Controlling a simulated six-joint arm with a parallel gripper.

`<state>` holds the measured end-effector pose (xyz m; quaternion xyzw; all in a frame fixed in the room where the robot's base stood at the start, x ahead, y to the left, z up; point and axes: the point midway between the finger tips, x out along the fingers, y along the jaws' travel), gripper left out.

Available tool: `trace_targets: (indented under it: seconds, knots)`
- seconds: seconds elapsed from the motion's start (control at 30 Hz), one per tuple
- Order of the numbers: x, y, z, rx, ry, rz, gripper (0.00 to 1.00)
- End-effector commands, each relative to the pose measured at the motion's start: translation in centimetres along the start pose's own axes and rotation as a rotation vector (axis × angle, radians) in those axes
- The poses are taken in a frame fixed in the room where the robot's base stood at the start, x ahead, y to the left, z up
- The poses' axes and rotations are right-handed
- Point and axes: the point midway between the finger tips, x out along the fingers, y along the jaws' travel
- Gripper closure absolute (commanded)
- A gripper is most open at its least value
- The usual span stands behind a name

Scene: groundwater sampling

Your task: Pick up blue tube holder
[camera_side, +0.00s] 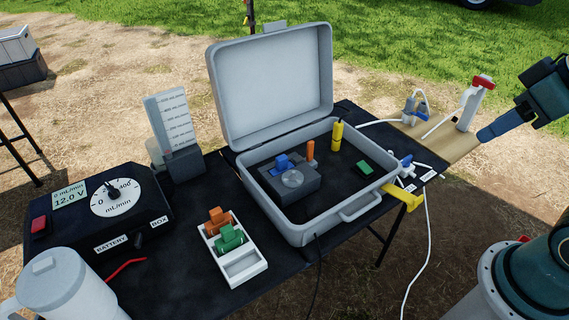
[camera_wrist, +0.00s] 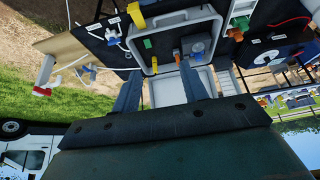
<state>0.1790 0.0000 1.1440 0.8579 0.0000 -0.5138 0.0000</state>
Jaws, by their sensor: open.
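A small blue piece (camera_side: 283,162), which looks like the blue tube holder, sits on the grey pump block (camera_side: 303,186) inside the open grey case. Another blue part (camera_side: 405,161) with white fittings lies just right of the case, so I cannot be sure which is the holder. A white tray (camera_side: 246,268) holds an orange holder (camera_side: 217,220) and a green holder (camera_side: 231,238), with an empty slot at the front. My gripper (camera_side: 484,136) is open and empty, off to the right of the case.
The open grey case (camera_side: 277,239) has its lid raised at the back. A yellow cylinder (camera_side: 337,135) stands at its rear wall. A stand with a red top (camera_side: 484,82) is near my gripper. White tubing hangs over the table's right side. A pitcher (camera_side: 57,285) stands front left.

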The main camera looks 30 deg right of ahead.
Motion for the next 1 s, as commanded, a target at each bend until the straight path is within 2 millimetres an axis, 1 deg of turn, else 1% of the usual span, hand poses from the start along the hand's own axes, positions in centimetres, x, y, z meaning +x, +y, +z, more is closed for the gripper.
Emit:
trace_targets:
  seconds: [0.27,0.37,0.47,0.57,0.77,1.0]
  knots:
    - [0.0,0.0,-0.2,-0.007,-0.002,-0.001,0.56]
    - [0.0,-0.1,-0.8,-0.026,-0.008,-0.004,0.56]
    - [-0.1,-0.3,-1.8,-0.063,-0.020,-0.010,0.56]
    - [0.0,-0.6,-3.2,-0.116,-0.037,-0.020,0.56]
    - [0.6,-1.5,-7.2,-0.260,-0.078,-0.049,0.56]
    - [2.4,-2.8,-12.0,-0.446,-0.126,-0.092,0.56]
